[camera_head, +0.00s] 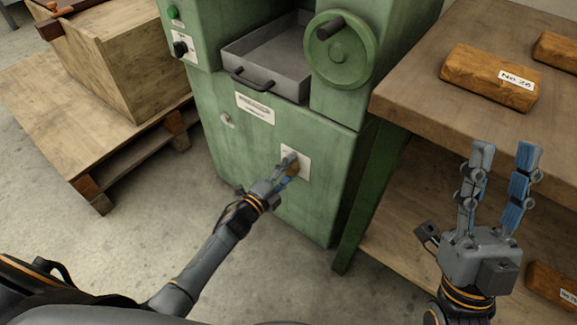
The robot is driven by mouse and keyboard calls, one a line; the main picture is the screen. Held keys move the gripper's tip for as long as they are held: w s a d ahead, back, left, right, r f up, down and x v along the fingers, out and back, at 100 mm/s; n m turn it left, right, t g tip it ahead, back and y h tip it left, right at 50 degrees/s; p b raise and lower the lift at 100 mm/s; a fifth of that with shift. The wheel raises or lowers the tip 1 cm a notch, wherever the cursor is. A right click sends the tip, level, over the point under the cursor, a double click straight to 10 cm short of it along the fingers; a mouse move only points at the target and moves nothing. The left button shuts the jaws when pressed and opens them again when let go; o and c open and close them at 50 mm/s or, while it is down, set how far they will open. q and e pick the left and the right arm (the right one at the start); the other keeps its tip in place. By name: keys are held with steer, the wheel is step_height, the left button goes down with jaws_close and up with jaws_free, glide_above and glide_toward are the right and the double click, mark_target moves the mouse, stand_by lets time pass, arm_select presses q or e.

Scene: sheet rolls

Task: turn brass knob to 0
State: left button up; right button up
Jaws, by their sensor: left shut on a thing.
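The brass knob (292,170) is on a pale plate (302,158) low on the front of the green machine (225,125). My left gripper (288,168) reaches in from the lower left and is shut on the brass knob. Its fingers cover most of the knob and part of the plate, so the knob's pointer and the scale marks cannot be read. My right gripper (499,150) is at the right, fingers pointing up and spread apart, open and empty, in front of the wooden bench.
The wooden bench (420,85) at the right holds wrapped packages, one labelled "No 26" (480,72). A wooden crate (125,75) stands on a pallet (50,115) at the left. The machine carries a handwheel (352,70) and a grey tray (255,50). Floor in front is clear.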

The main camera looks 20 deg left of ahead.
arm_select(q)
steer(key=shift+a+n+p, duration=0.15)
steer(key=shift+n+p, duration=0.15)
steer(key=shift+n, duration=0.5)
arm_select(e)
steer(key=shift+w+a+f+g+h, duration=0.15)
steer(key=shift+w+f+g, duration=0.35)
steer(key=shift+w, duration=0.2)
steer(key=shift+w+a+f+g+h, duration=0.1)
steer(key=shift+w+f+g+h, duration=0.05)
steer(key=shift+w+f+g, duration=0.45)
steer(key=shift+w+r, duration=0.1)
steer(key=shift+r, duration=0.05)
arm_select(q)
steer(key=o, duration=1.2)
steer(key=shift+c, duration=0.2)
steer(key=shift+s, duration=0.1)
steer(key=v, duration=1.1)
steer(key=shift+s, duration=0.35)
steer(key=shift+a, duration=0.1)
